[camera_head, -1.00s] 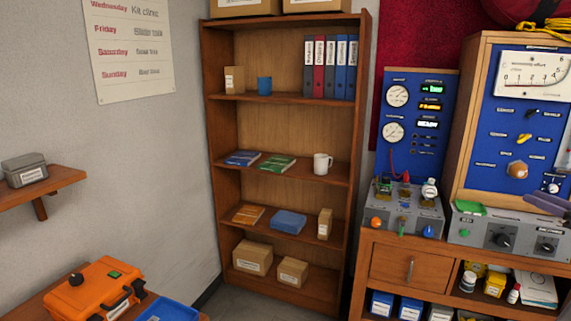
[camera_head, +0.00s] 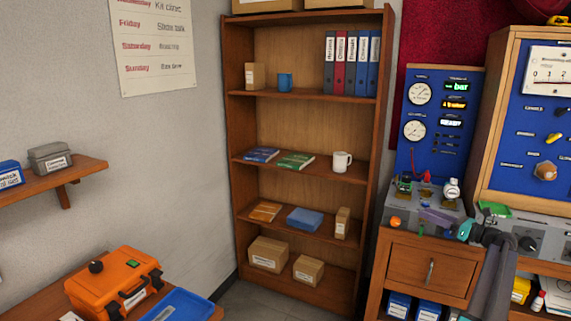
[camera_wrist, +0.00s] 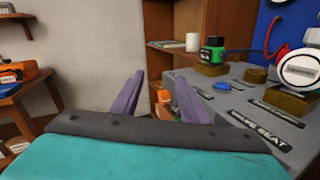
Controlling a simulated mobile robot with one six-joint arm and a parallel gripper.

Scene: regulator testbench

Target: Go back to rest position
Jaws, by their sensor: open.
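My gripper (camera_head: 428,218) is in front of the grey testbench box with gauges at the right of the head view. Its purple fingers are in the wrist view (camera_wrist: 157,95), spread apart with nothing held between them. The fingers are near the grey box (camera_wrist: 225,105), whose top carries labels and brass-coloured seats. A green-and-black part (camera_wrist: 213,50) and a round white-faced part (camera_wrist: 299,70) stand on those seats. An orange knob (camera_wrist: 163,97) shows beyond the gap between the fingers; I cannot tell whether anything touches them.
A blue gauge panel (camera_head: 428,150) stands behind the box, on a wooden cabinet (camera_head: 432,265). A wooden shelf unit (camera_head: 300,185) is against the wall. An orange case (camera_head: 115,285) and blue tray (camera_head: 178,305) are at lower left. Floor shows between.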

